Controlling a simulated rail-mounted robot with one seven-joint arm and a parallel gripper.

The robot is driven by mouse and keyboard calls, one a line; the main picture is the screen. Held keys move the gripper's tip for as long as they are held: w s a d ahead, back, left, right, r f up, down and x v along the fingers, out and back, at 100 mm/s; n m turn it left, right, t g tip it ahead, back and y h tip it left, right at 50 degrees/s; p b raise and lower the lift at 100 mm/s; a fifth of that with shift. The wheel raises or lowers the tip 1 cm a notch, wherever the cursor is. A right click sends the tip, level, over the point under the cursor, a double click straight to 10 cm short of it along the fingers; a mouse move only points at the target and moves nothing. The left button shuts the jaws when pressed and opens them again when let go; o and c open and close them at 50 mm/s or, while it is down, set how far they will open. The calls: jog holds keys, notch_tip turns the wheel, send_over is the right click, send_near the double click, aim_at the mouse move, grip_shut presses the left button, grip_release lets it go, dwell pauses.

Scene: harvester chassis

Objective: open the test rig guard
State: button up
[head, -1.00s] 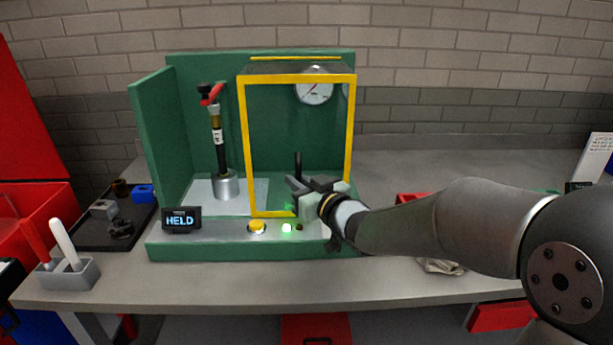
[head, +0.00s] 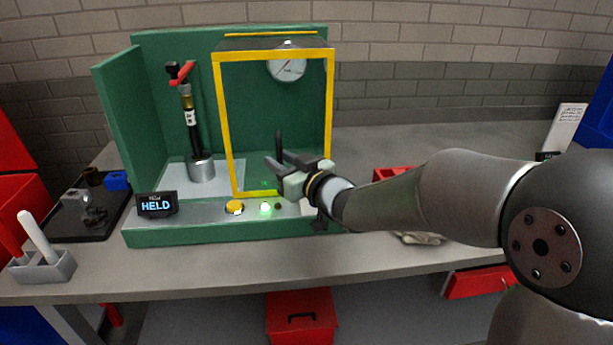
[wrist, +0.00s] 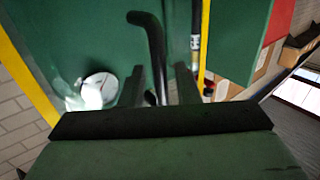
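The test rig guard is a clear panel in a yellow frame (head: 223,125), standing upright over the right part of the green rig and closed. Its black handle (head: 279,142) sticks up at the lower right of the panel. My gripper (head: 275,165) is at the handle, low in front of the panel. In the wrist view the bent black handle (wrist: 155,50) stands between my two dark fingers (wrist: 158,92), with gaps on both sides. The fingers are open. The handle's lower end is hidden behind the gripper body.
A display reading HELD (head: 157,204), a yellow button (head: 235,207) and a lit green lamp (head: 265,209) are on the rig's front ledge. A black cylinder with a red fitting (head: 192,120) stands left of the guard. A dark parts tray (head: 75,225) lies at left.

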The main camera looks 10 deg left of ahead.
jog(key=v, duration=1.6)
jog(key=shift+s+d, duration=0.2)
jog(key=shift+s, duration=0.05)
jog(key=shift+w, duration=0.1)
jog(key=s+d+f+m+g+h+p, duration=0.1)
jog(key=d+f+m+h, duration=0.3)
jog(key=d+h, duration=0.3)
jog(key=s+d+f+m+g+h+p, duration=0.1)
jog(key=d+f+m+h+p, duration=0.1)
jog(key=d+f+m+h, duration=0.4)
jog(key=s+d+f+n+g+p, duration=0.1)
jog(key=s+f+g, duration=0.1)
jog(key=s+g, duration=0.7)
jog(key=s, duration=0.7)
jog(key=shift+s+d+g, duration=0.25)
jog(key=shift+s+g, duration=0.05)
jog(key=shift+s, duration=0.05)
